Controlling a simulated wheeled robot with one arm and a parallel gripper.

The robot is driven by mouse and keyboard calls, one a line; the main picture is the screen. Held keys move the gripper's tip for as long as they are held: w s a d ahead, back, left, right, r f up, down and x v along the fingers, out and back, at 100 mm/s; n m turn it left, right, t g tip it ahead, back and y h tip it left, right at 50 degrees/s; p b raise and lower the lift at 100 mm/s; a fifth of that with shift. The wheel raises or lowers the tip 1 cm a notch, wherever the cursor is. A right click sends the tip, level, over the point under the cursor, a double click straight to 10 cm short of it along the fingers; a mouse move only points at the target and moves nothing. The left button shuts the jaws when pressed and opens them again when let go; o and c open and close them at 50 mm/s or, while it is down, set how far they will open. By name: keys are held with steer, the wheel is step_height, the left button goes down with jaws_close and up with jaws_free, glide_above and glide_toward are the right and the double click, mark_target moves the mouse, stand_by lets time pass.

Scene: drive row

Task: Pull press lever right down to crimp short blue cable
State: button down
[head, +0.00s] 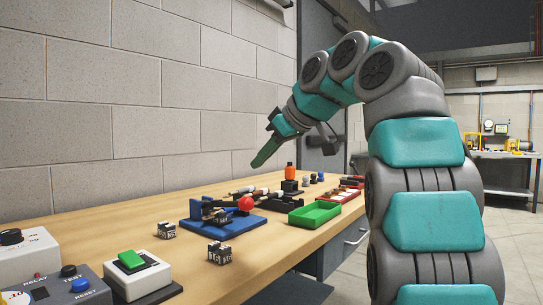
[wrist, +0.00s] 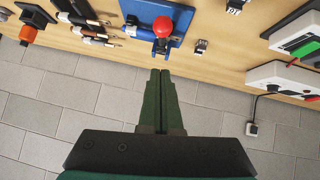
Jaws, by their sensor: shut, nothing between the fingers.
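The blue press (head: 222,221) stands on the workbench, and its lever ends in a red ball knob (head: 245,203). In the wrist view the red knob (wrist: 164,27) and the press's blue base (wrist: 135,10) are at the top centre. My gripper (head: 256,164) is shut and empty, in the air above and behind the press, apart from the lever. In the wrist view its closed fingers (wrist: 160,73) point toward the knob with a gap between. Several dark cables with light and coppery parts (wrist: 88,28) lie left of the press; I cannot tell which is the short blue one.
A green tray (head: 315,214) and an orange-topped item (head: 290,172) stand beyond the press. A green-button box (head: 138,272) is at the near end. A block wall (head: 150,120) runs along the bench's back.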

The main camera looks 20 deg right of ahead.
steer(key=w+a+f+b, duration=0.1)
steer(key=w+f, duration=0.2)
steer(key=f, duration=0.3)
steer(key=shift+w+a+f, duration=0.15)
steer(key=shift+w+f, duration=0.25)
